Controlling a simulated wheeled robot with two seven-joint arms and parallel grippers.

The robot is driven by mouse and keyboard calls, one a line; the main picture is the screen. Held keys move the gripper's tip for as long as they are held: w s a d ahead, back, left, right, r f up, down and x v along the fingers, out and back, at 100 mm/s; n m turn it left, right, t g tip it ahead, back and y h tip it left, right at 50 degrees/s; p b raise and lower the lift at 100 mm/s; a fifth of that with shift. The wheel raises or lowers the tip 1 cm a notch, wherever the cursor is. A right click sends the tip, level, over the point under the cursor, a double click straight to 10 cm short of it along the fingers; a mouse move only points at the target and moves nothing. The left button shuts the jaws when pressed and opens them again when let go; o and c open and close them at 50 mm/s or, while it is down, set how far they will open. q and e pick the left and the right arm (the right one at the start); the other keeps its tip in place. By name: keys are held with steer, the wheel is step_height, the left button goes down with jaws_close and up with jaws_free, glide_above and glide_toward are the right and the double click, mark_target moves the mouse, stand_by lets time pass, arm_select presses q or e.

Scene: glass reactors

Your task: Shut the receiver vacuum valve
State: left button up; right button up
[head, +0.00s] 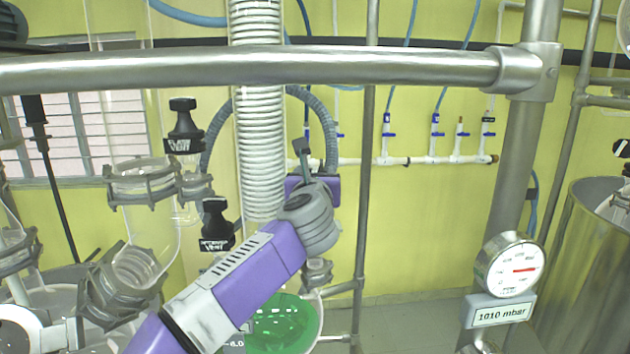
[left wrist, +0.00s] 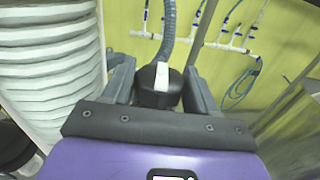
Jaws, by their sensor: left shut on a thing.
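My left gripper (head: 305,160) reaches in from the lower left, in front of the white ribbed column. In the left wrist view, its two grey fingers stand on either side of a black round valve knob (left wrist: 160,88) with a white stripe, and the gripper (left wrist: 160,80) is shut on it. A grey corrugated hose (left wrist: 168,30) rises behind the knob. In the head view my wrist and gripper hide the knob, so its label cannot be read. The stripe runs roughly along the hose direction in the wrist view. My right gripper is not in view.
Two black vent knobs (head: 185,128) (head: 216,222) stand left of the column (head: 258,120). A steel rail (head: 250,68) crosses the front. A gauge (head: 510,264) has a 1010 mbar display (head: 501,313). A vessel with green contents (head: 285,318) lies below my arm.

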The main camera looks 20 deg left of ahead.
arm_select(q)
steer(key=m+h+p, duration=0.1)
steer(key=h, duration=0.1)
steer(key=m+t+h+p, duration=0.1)
steer(key=h+p, duration=0.1)
steer(key=shift+a+r+m, duration=0.1)
steer(key=shift+r+m, duration=0.05)
steer(key=shift+m, duration=0.25)
steer(key=shift+m+h+p, duration=0.4)
steer(key=shift+h+p, duration=0.25)
steer(key=shift+h, duration=0.05)
steer(key=shift+f, duration=0.2)
steer(key=o, duration=0.7)
steer(key=shift+o, duration=0.2)
